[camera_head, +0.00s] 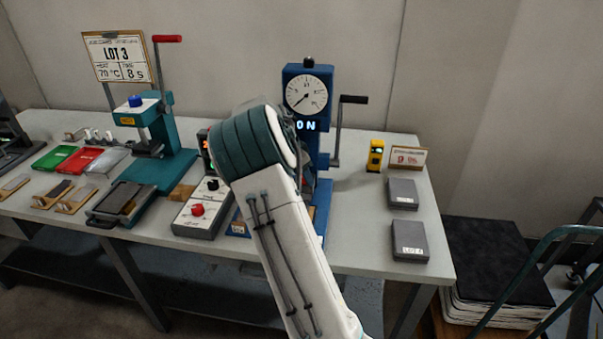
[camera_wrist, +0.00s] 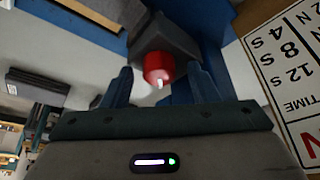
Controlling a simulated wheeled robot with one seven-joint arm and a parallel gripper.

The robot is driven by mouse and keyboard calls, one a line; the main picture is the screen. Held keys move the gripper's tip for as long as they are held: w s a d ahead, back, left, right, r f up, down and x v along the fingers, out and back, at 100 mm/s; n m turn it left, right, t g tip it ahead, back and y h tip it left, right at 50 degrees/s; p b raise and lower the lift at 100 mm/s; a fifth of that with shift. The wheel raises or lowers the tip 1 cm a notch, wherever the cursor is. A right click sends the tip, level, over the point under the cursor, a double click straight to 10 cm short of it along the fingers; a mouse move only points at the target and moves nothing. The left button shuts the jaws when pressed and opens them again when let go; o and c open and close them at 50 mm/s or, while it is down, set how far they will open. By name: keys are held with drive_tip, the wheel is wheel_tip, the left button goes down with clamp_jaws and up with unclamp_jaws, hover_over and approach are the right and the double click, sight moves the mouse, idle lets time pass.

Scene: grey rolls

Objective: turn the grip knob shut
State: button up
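A red knob (camera_wrist: 158,68) with a small white mark sits on a dark grey block (camera_wrist: 165,35) in the wrist view. My gripper (camera_wrist: 161,73) is open, one finger on each side of the knob. Gaps show between the knob and both fingers, so it is not clasped. The blue machine (camera_head: 308,75) with a round dial and a lit "ON" display stands behind my arm in the head view. My arm hides its lower part, my gripper and this knob there.
A control box (camera_head: 195,222) with another red knob stands left of my arm. A teal press (camera_head: 158,165) is further left. A lever (camera_head: 338,130) rises at the blue machine's right. A printed time card (camera_wrist: 292,75) is close on the wrist view's right.

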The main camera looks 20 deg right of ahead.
drive_tip(key=v, duration=1.4)
drive_tip(key=shift+s, duration=0.1)
